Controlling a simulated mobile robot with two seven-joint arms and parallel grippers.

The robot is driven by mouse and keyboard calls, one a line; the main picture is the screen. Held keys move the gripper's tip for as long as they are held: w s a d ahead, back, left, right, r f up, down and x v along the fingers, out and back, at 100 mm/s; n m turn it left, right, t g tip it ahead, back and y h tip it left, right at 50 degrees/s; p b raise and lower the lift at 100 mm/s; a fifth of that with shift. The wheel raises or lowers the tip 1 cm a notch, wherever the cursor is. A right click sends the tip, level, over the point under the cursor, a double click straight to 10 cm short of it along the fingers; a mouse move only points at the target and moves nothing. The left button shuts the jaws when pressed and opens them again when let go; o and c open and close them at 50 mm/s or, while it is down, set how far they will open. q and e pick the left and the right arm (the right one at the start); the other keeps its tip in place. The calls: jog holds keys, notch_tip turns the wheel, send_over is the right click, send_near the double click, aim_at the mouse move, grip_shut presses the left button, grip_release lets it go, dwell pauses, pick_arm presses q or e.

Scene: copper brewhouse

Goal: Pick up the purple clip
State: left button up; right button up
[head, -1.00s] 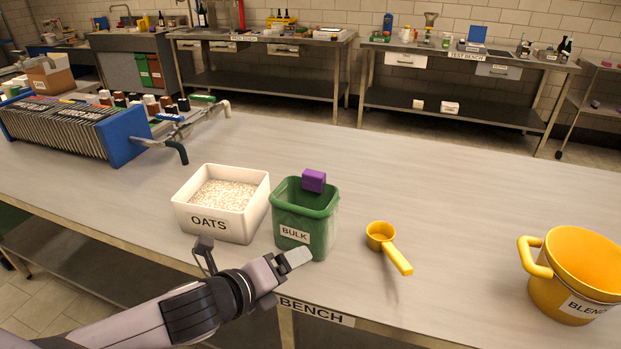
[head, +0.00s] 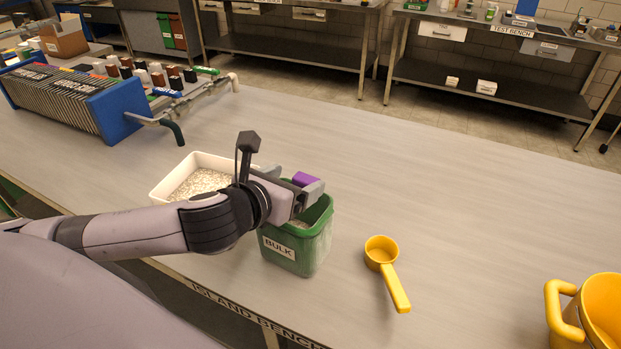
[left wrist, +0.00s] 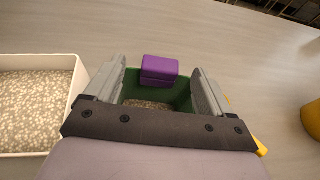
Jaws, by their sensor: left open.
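The purple clip (head: 304,179) sits on the far rim of the green tub labelled BULK (head: 296,250). In the head view my left gripper (head: 299,188) is over the tub and partly hides the clip. In the left wrist view the clip (left wrist: 160,70) shows between the two spread fingers of my left gripper (left wrist: 157,76), near their tips, with a gap on each side. The left gripper is open and empty. The tub's inside (left wrist: 150,100) holds some pale grain. My right gripper is in neither view.
A white box of oats (head: 165,186) stands just left of the tub, partly behind my left arm. A yellow scoop (head: 384,262) lies to the right, and a yellow pot (head: 600,310) stands further right. The bench beyond the tub (head: 400,170) is clear.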

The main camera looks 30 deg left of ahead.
aim_at(306, 178)
pick_arm(q)
jog(key=shift+x, duration=2.85)
jog(key=shift+s+d+f, duration=0.1)
jog(key=shift+f, duration=0.1)
jog(key=c, duration=1)
